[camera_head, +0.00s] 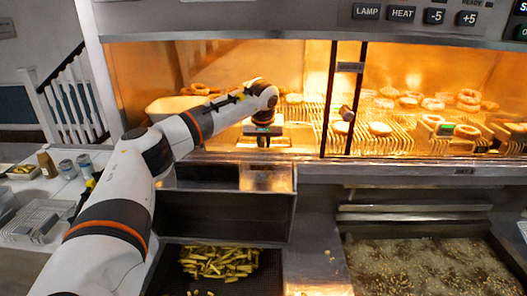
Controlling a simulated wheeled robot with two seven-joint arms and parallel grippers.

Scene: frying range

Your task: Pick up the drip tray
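My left arm reaches in from the left across the counter. My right gripper is not in view.
Wire racks with rings and patties (440,125) fill the bay, behind a dark upright post (330,100). A pale pan (172,108) stands at the bay's left. Below are a basin of fries (220,262) and a bubbling fryer (430,268). Jars (68,168) stand left.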

